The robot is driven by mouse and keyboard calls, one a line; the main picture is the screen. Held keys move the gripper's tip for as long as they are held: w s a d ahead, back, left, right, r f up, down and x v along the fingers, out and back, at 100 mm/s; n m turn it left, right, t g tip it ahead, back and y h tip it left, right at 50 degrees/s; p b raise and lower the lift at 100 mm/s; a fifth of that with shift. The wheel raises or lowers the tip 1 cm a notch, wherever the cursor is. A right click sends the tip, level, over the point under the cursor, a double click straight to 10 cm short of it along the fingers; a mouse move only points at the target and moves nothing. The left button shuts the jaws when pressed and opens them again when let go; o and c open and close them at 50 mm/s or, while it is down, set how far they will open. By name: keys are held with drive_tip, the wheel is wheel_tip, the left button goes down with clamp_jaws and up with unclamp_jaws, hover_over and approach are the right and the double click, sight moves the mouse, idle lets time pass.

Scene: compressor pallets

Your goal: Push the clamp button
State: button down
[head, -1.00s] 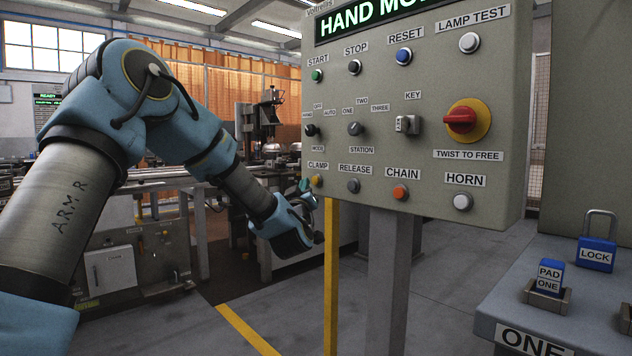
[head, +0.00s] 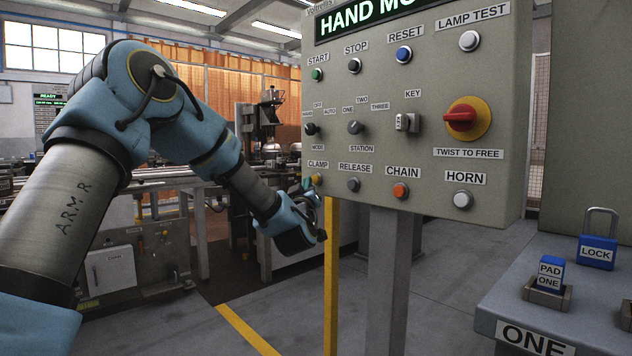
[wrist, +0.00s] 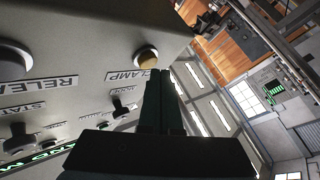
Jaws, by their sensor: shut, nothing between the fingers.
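The yellow clamp button (head: 317,180) sits at the lower left of the grey control panel (head: 430,120), under the CLAMP label. My gripper (head: 309,184) is beside it at the panel's left edge in the head view, with its tips close to the button. In the wrist view the clamp button (wrist: 147,58) stands just beyond the tips of my gripper (wrist: 163,72), a little to their left. The fingers are shut together and hold nothing. I cannot tell whether the tips touch the button.
The release button (head: 353,185) and the orange chain button (head: 400,191) lie to the right in the same row. A red emergency knob (head: 462,119) is higher up. A bench with a blue lock (head: 597,253) stands at the right. A yellow post (head: 331,270) stands below the panel.

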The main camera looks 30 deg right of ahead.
drive_tip(key=shift+w+d, duration=0.1)
drive_tip(key=shift+d, duration=0.4)
idle(0.7)
drive_tip(key=shift+a, duration=0.1)
drive_tip(key=shift+s+a+b, duration=0.2)
drive_tip(key=shift+a+b, duration=0.3)
drive_tip(key=shift+a, duration=0.35)
drive_tip(key=s+a+b, duration=0.1)
drive_tip(key=a+b, duration=0.1)
drive_tip(key=a, duration=0.4)
idle(0.9)
